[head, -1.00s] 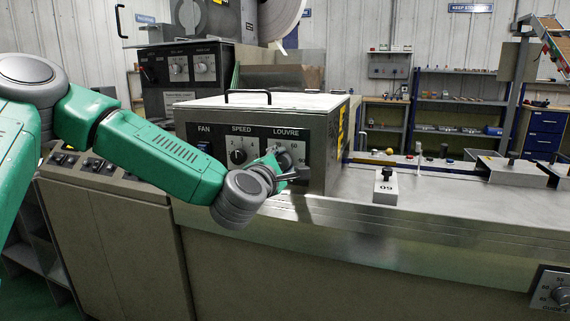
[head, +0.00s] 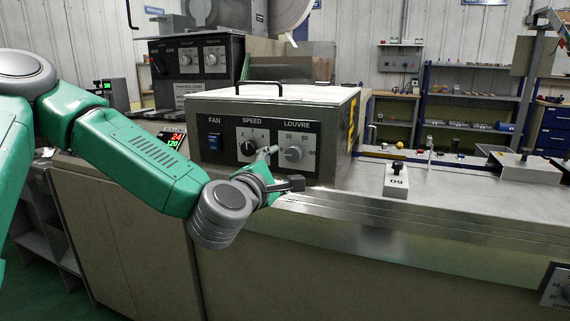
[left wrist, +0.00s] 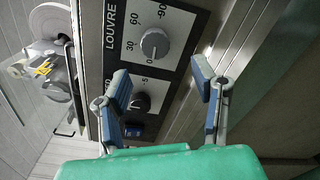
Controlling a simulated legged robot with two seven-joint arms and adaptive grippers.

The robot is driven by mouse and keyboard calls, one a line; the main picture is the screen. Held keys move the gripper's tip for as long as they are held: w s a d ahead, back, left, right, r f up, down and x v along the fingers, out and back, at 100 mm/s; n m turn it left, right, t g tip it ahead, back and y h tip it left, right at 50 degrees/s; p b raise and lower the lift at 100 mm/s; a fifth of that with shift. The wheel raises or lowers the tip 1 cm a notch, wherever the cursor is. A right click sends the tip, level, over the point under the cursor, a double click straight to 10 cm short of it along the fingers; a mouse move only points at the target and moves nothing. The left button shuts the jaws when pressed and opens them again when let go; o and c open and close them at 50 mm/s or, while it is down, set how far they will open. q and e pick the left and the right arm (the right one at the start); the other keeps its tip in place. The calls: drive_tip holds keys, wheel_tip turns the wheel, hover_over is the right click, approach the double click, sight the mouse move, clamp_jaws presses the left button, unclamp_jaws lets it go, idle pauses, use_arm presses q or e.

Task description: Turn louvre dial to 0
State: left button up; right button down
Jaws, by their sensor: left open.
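The louvre dial (head: 293,155) is a round grey knob on a pale plate at the right of the control box's front. It also shows in the left wrist view (left wrist: 154,43), beyond my fingertips, with marks from 0 to 90. Its pointer appears to be on the 0 side, but the small picture leaves this unsure. My left gripper (head: 283,168) is open and empty, in front of the panel just left of and below the dial. In the left wrist view its two fingers (left wrist: 163,82) stand wide apart, clear of the dial. My right gripper is not in view.
The speed dial (head: 249,148) and blue fan switch (head: 214,142) are left of the louvre dial. A metal ledge (head: 340,208) runs below the box.

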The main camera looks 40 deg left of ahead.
use_arm(q)
drive_tip(key=shift+s, duration=0.1)
drive_tip(key=m+p, duration=1.6)
drive_tip(key=m, duration=0.4)
approach(292, 156)
drive_tip(key=shift+y, duration=0.3)
drive_tip(key=p+x, duration=0.1)
drive_tip(key=x, duration=0.9)
drive_tip(key=shift+w+d+f, duration=0.1)
drive_tip(key=shift+w, duration=0.2)
drive_tip(key=shift+m, duration=0.3)
drive_tip(key=c, duration=1.2)
